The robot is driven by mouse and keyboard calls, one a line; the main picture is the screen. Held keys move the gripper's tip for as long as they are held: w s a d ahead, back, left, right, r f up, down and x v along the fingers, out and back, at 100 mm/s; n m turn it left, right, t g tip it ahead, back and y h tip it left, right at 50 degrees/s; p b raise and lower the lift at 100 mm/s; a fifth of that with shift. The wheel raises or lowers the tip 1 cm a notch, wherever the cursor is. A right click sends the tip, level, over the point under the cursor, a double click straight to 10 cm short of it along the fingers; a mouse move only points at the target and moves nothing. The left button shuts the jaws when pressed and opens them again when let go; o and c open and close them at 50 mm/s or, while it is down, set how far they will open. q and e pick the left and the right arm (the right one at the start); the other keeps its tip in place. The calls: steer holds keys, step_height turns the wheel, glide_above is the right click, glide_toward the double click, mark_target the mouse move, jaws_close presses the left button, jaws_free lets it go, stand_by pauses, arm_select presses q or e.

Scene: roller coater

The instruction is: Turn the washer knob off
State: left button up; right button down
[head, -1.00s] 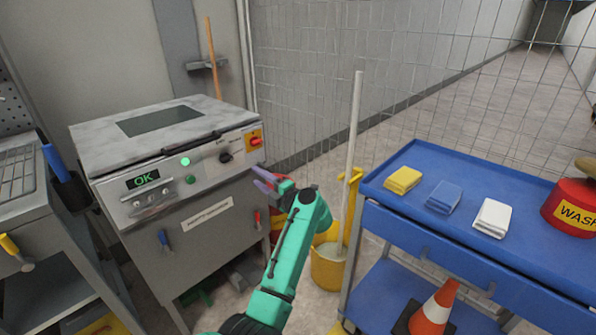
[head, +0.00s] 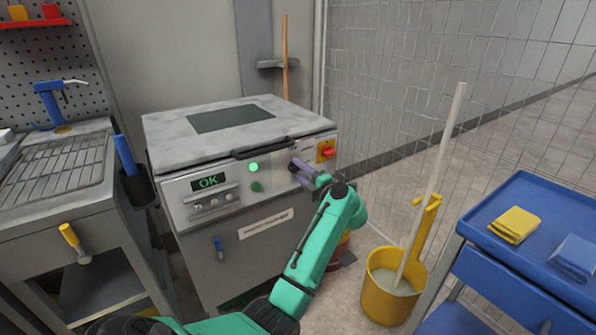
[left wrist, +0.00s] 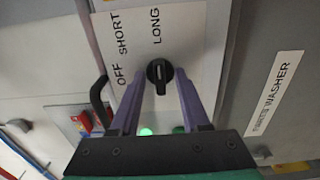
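The parts washer (head: 240,245) is a grey cabinet with a marbled lid and a display reading OK. Its black knob (left wrist: 159,74) is in the middle of the left wrist view, on a plate lettered OFF, SHORT and LONG. The knob's bar lies in line with LONG. My left gripper (left wrist: 160,82) is open, with one purple finger on each side of the knob; I cannot tell whether they touch it. In the head view my left gripper (head: 303,172) is at the panel's right part and partly covers the knob. My right gripper is not in view.
A red switch on a yellow plate (head: 326,152) is right of the knob. A yellow mop bucket (head: 388,298) and a blue cart (head: 500,290) stand to the right. A sink bench (head: 50,215) is on the left. Bare floor lies behind the bucket.

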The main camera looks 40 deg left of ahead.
arm_select(q)
jaws_close()
